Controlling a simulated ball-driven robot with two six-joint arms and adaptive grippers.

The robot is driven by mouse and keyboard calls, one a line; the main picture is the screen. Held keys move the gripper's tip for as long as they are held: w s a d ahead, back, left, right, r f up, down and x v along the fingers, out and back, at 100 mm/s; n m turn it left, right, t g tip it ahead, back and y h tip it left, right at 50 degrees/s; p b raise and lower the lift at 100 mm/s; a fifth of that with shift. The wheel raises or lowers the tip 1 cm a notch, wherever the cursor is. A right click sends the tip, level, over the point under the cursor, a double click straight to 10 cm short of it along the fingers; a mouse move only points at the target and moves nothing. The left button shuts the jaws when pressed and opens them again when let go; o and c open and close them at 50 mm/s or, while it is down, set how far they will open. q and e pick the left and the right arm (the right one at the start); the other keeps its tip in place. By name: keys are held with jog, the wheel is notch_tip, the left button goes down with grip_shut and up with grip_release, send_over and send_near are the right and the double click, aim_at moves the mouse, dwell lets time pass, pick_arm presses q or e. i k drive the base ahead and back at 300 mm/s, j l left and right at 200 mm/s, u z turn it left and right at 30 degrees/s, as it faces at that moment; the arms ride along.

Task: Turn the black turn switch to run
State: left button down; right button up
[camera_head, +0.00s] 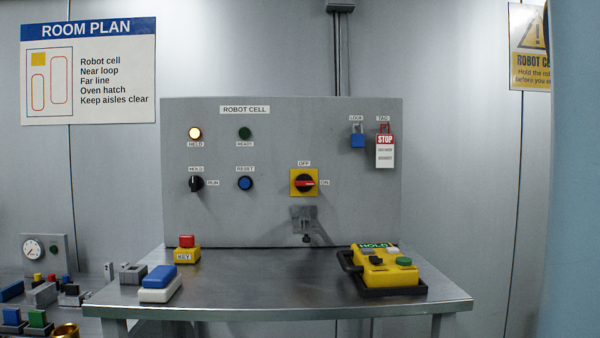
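The black turn switch (196,184) is on the left of the grey robot cell panel (280,225), below the lit HELD lamp (195,133). A HOLD label (196,170) is above the switch and a RUN label (213,183) is to its right. The knob's mark is small and seems to point up toward HOLD. Neither of my grippers is in view, and nothing touches the switch.
A blue button (245,183) and a yellow rotary switch (303,183) with a red handle toward ON are to the right. The table's middle is clear.

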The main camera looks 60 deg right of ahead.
aim_at(196, 182)
jog(key=z, duration=1.75)
jog(key=i+j, duration=0.05)
jog(key=j, duration=0.05)
